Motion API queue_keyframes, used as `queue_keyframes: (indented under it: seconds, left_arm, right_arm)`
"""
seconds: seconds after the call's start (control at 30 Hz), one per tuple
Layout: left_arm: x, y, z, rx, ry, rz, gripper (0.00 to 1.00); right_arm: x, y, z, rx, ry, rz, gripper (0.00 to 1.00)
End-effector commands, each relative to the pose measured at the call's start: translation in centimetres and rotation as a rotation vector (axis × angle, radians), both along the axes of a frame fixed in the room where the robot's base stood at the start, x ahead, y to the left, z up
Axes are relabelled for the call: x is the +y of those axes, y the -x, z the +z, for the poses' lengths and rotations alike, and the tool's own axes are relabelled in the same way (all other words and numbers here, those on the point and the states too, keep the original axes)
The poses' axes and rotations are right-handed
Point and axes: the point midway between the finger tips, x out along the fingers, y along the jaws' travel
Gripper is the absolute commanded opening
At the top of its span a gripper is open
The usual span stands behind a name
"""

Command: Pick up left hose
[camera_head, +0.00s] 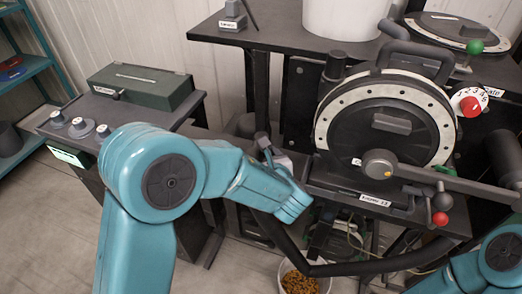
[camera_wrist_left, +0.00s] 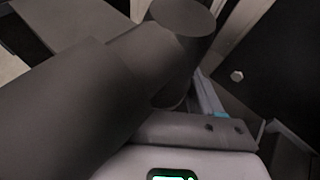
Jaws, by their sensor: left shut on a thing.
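A thick dark hose (camera_wrist_left: 80,100) fills the left and middle of the left wrist view, with a round end piece at the top. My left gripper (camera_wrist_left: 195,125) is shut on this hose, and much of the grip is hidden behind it. In the head view my left gripper (camera_head: 283,162) is partly hidden by my teal forearm, with a small dark part of the hose (camera_head: 263,142) above it. A thick black tube (camera_head: 370,268) curves below the forearm to the right; I cannot tell whether it joins the held piece. My right gripper is out of view.
The round seed meter (camera_head: 340,125) with a lever across it stands at the right. A dark table with a green box (camera_head: 140,86) and several small knobs is at the left. A white bucket of grain (camera_head: 300,280) sits on the floor.

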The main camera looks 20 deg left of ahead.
Motion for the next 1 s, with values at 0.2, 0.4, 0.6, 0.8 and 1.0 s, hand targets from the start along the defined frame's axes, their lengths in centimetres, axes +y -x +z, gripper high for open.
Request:
queue_keyframes:
  seconds: [0.2,0.4,0.6,0.8,1.0]
  left_arm:
    - [0.0,0.0,0.3,-0.001,0.0,0.0,0.26]
    - [0.0,0.0,2.5,-0.005,0.001,0.002,0.26]
    - [0.0,0.0,7.1,-0.009,0.004,0.001,0.26]
    - [0.0,0.0,13.0,-0.009,0.004,0.0,0.26]
    - [0.0,0.0,17.6,-0.004,0.003,0.0,0.26]
  right_arm:
    - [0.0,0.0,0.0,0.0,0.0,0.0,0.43]
    - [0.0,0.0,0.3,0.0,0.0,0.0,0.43]
    - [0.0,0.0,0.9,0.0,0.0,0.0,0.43]
    - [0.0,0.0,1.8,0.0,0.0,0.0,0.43]
    - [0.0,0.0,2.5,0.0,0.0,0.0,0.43]
